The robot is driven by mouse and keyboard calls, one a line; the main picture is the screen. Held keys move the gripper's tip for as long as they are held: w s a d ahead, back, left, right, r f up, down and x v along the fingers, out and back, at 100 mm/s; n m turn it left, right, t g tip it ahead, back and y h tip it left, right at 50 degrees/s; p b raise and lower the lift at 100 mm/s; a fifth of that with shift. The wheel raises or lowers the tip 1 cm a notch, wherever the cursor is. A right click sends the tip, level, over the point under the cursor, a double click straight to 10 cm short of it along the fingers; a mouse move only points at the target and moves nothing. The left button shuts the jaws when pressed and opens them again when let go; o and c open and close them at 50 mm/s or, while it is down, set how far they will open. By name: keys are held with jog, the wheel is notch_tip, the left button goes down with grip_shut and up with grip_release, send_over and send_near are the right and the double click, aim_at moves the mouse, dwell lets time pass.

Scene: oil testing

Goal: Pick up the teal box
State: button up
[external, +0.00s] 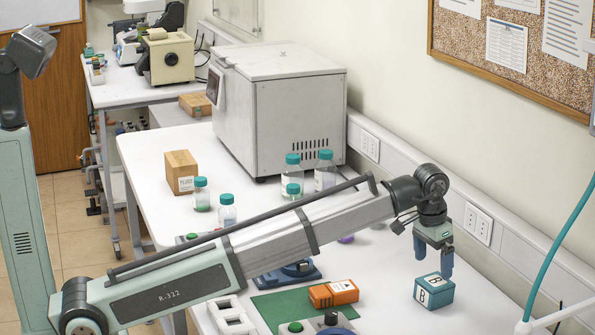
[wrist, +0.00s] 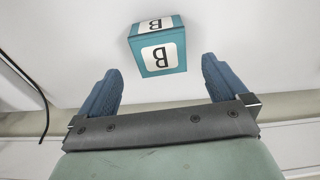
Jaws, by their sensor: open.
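The teal box (external: 434,291) has white labels with a black letter B and sits on the white table at the right. In the wrist view the teal box (wrist: 157,46) lies ahead of the fingertips, roughly centred between them, with two labelled faces showing. My gripper (external: 433,262) points down just above and behind the box, in part overlapping it in the external view. In the wrist view my gripper (wrist: 160,75) has its two blue fingers wide apart with nothing between them.
An orange box (external: 334,293) marked A lies on a green mat (external: 280,307) left of the teal box. Several teal-capped bottles (external: 325,172) stand near the grey machine (external: 280,110). The wall with its socket rail is close behind my gripper. A teal hose (external: 556,255) hangs at right.

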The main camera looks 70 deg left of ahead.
aim_at(436, 280)
jog(key=shift+w+f, duration=0.3)
jog(key=shift+f, duration=1.15)
jog(key=shift+w+f, duration=0.35)
jog(key=shift+f, duration=1.1)
jog(key=shift+w+f, duration=0.3)
jog(key=shift+f, duration=1.15)
jog(key=c, duration=0.9)
jog(key=shift+c, duration=0.2)
